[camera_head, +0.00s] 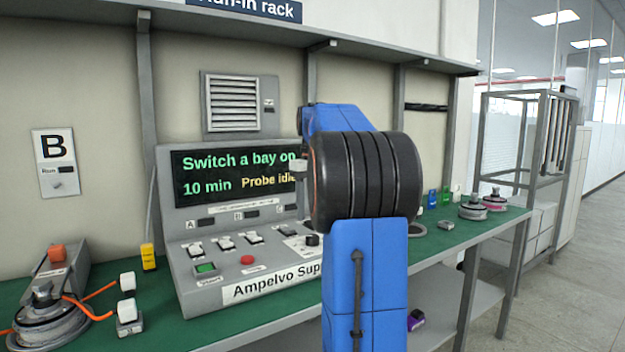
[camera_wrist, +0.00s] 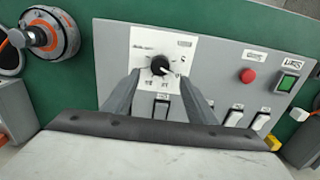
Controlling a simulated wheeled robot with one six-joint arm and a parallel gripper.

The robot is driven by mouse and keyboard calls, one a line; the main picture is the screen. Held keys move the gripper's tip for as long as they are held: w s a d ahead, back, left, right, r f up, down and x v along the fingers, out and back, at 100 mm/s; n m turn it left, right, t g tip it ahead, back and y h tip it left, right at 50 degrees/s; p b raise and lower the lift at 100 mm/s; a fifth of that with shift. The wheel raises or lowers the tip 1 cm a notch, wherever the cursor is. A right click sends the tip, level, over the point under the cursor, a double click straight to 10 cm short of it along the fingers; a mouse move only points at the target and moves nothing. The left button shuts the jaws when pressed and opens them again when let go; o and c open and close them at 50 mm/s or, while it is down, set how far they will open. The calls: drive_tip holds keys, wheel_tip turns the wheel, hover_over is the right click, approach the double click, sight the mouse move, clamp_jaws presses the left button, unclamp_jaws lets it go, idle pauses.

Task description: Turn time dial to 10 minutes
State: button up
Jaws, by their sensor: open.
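The time dial is a small black knob (camera_wrist: 160,65) on a white label plate (camera_wrist: 140,45) of the grey control console. In the wrist view it sits just beyond and between my two open fingers (camera_wrist: 160,92), with no contact visible. The knob also shows in the head view (camera_head: 312,240), at the console's right side, beside my blue arm. The console's screen (camera_head: 235,175) reads "Switch a bay on", "10 min" and "Probe idle", partly cut off by my arm. The knob's scale marks are too small to read.
A red button (camera_wrist: 248,76) and a green button (camera_wrist: 287,82) sit on the console, with several white rocker switches (camera_wrist: 232,117) nearby. A motor (camera_head: 45,320) with orange cables lies at left on the green bench. More hub motors (camera_head: 473,208) stand at the right end.

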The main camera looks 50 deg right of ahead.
wheel_tip(320, 180, up, 10)
drive_tip(key=shift+f, duration=0.15)
idle(0.7)
drive_tip(key=s+a+f+t, duration=0.1)
drive_tip(key=s+a+f, duration=0.15)
drive_tip(key=a, duration=0.55)
drive_tip(key=s+a+f+n, duration=0.1)
drive_tip(key=s+a+f, duration=0.1)
drive_tip(key=a+f, duration=0.35)
drive_tip(key=s+a+f+t, duration=0.1)
drive_tip(key=s+a+f, duration=0.1)
drive_tip(key=a, duration=0.7)
drive_tip(key=s+a+f+t, duration=0.1)
drive_tip(key=s+a+f, duration=0.3)
drive_tip(key=f, duration=0.3)
drive_tip(key=s+a+f+n+t, duration=0.1)
drive_tip(key=s+a+f, duration=0.4)
drive_tip(key=f, duration=0.3)
drive_tip(key=s+a+f, duration=0.5)
drive_tip(key=s+f, duration=0.1)
drive_tip(key=f, duration=0.1)
drive_tip(key=shift+s+f+n+t, duration=0.15)
drive_tip(key=shift+s+n+t, duration=0.15)
drive_tip(key=shift+s+t, duration=0.1)
